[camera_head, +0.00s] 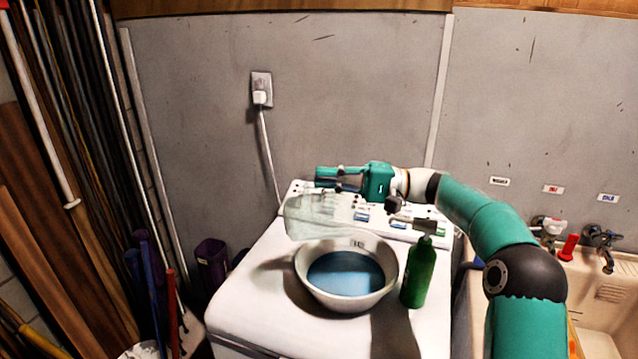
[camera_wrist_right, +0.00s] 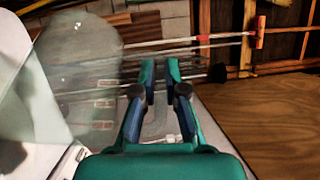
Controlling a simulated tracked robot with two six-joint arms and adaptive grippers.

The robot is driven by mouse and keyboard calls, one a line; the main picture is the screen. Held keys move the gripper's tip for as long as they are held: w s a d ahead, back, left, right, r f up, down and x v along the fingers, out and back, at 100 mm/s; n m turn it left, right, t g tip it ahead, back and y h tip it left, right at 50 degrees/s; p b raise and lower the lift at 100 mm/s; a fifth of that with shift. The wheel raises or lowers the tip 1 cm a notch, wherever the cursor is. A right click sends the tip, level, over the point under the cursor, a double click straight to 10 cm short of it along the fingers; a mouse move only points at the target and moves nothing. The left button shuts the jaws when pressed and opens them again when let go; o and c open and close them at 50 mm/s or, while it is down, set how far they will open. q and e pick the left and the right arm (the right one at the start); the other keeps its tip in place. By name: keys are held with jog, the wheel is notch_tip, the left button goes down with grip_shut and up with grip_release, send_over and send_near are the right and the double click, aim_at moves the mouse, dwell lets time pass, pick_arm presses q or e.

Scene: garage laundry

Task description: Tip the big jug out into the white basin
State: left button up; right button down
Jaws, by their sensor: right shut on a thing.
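The big jug (camera_head: 312,218) is clear and see-through, above the back left of the white basin; it looks tilted and I see no coloured liquid in it. My right gripper (camera_head: 322,180) is shut on the jug near its upper side; the exact grip is hard to make out. In the right wrist view the jug (camera_wrist_right: 85,75) fills the left side, beside the fingers (camera_wrist_right: 160,75). The white basin (camera_head: 303,272) stands on the white machine top and holds blue liquid. No stream between jug and basin can be made out. My left gripper is not in view.
A green bottle (camera_head: 418,275) stands close to the basin's right side on the washing machine (camera_head: 262,325). The machine's control panel (camera_head: 400,232) is behind. A sink with taps (camera_head: 602,240) is at the right. Poles and boards (camera_head: 60,200) lean at the left.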

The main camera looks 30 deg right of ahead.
jog(key=shift+s+d+r+m+t+y, duration=0.15)
jog(key=shift+d+m+t+y, duration=0.3)
jog(key=shift+d+y, duration=0.6)
jog(key=shift+d+h, duration=0.25)
jog(key=shift+d, duration=0.05)
jog(key=shift+r, duration=0.15)
notch_tip(320, 180, up, 6)
jog(key=p, duration=0.4)
jog(key=n+g+h+p, duration=0.1)
jog(key=h, duration=0.2)
jog(key=r+n+g+h+p, duration=0.1)
jog(key=g+h, duration=0.1)
jog(key=shift+n+h+p, duration=0.3)
jog(key=shift+n+h, duration=0.05)
jog(key=shift+h, duration=0.05)
